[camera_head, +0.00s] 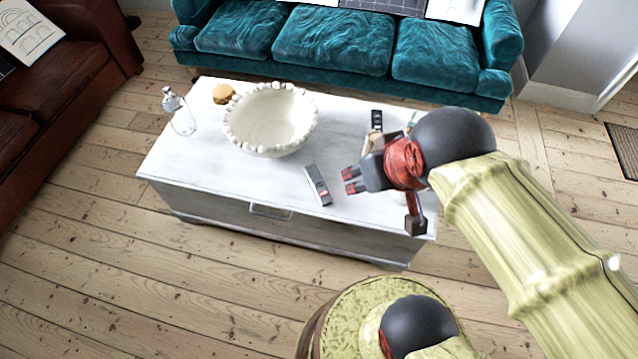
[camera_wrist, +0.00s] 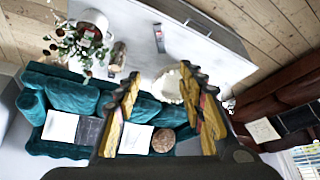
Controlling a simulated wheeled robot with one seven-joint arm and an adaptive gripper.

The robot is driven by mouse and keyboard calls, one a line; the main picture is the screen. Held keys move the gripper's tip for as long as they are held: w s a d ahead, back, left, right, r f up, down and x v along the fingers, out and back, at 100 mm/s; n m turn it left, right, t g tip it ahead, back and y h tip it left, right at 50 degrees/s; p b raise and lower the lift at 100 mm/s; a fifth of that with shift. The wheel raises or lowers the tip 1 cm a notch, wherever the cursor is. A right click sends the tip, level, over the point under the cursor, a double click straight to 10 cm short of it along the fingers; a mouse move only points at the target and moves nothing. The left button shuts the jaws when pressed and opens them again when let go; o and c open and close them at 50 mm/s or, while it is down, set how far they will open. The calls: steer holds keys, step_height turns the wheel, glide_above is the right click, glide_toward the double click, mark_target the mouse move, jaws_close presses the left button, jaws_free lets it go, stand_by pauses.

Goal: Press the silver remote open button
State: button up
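The silver remote (camera_head: 318,185) lies flat on the white table (camera_head: 225,180), near its front edge. In the wrist view a slim grey remote (camera_wrist: 159,38) lies on the table beyond my fingertips and looks like the same one. My gripper (camera_head: 351,180) appears just right of the silver remote in the head view, above the table and not touching it. In the wrist view its two fingers (camera_wrist: 160,75) are spread apart with nothing held between them. A darker remote (camera_head: 376,120) lies farther back, partly beside my arm. The remote's buttons are too small to make out.
A large cream bowl (camera_head: 271,118) stands left of the remotes. A glass bottle (camera_head: 179,112) and a round brown item (camera_head: 223,94) are at the table's left. A potted plant (camera_wrist: 92,22) stands near the other end. A teal sofa (camera_head: 335,42) is behind.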

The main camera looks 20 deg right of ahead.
steer(key=c, duration=0.3)
jaws_close()
stand_by(1.6)
